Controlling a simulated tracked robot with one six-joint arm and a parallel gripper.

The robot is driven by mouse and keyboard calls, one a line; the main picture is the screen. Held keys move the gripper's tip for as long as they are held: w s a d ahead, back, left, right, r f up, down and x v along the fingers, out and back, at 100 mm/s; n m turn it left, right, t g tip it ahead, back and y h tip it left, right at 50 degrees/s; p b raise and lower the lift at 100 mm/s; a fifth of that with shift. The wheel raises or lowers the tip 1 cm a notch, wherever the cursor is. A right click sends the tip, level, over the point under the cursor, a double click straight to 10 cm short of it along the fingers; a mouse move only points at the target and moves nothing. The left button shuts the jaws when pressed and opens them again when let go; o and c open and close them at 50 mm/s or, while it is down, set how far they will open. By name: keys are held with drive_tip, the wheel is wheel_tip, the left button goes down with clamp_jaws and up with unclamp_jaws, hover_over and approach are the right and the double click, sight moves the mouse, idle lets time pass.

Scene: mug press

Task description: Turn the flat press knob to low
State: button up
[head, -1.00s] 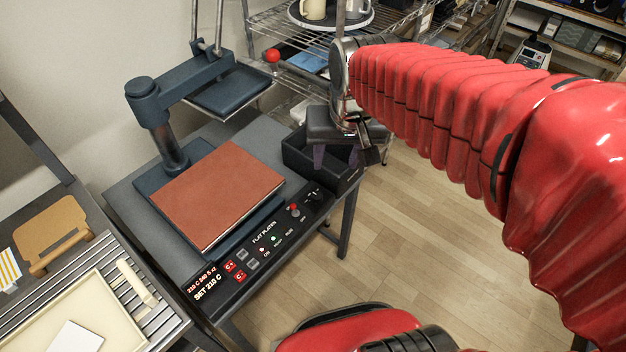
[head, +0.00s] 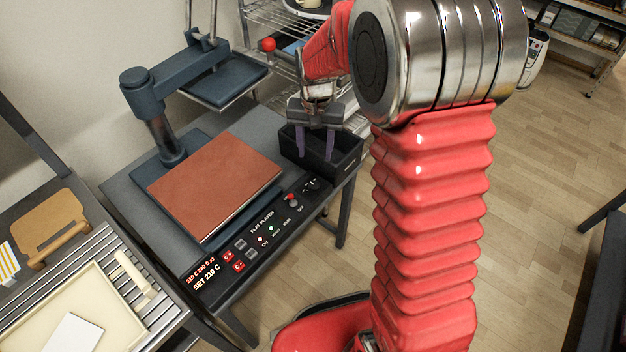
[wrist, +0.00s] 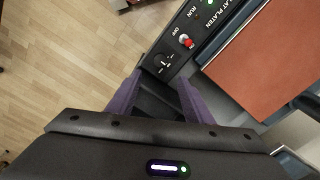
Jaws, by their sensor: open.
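The flat press knob (head: 312,185) is a small black dial with white marks at the right end of the press's control panel (head: 214,275). It also shows in the wrist view (wrist: 163,62), just beyond my fingertips. I cannot read its setting. My gripper (head: 316,156) is open with two purple fingers, pointing down over the black bin behind and right of the knob. In the wrist view its empty fingers (wrist: 160,78) spread on both sides of the knob's direction, apart from it.
A red-tipped switch (head: 292,198) stands left of the knob. The flat press (head: 180,125) carries a brown-red pad (head: 215,185). The black bin (head: 346,162) is under my gripper. A wire rack (head: 262,18) stands behind. Open floor (head: 540,150) lies to the right.

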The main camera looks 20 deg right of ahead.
sight(315, 185)
drive_tip(key=shift+w+f, duration=0.35)
drive_tip(key=shift+f, duration=0.45)
drive_tip(key=shift+f, duration=0.1)
wheel_tip(315, 185, down, 14)
drive_tip(key=shift+r, duration=0.2)
drive_tip(key=c, duration=1.1)
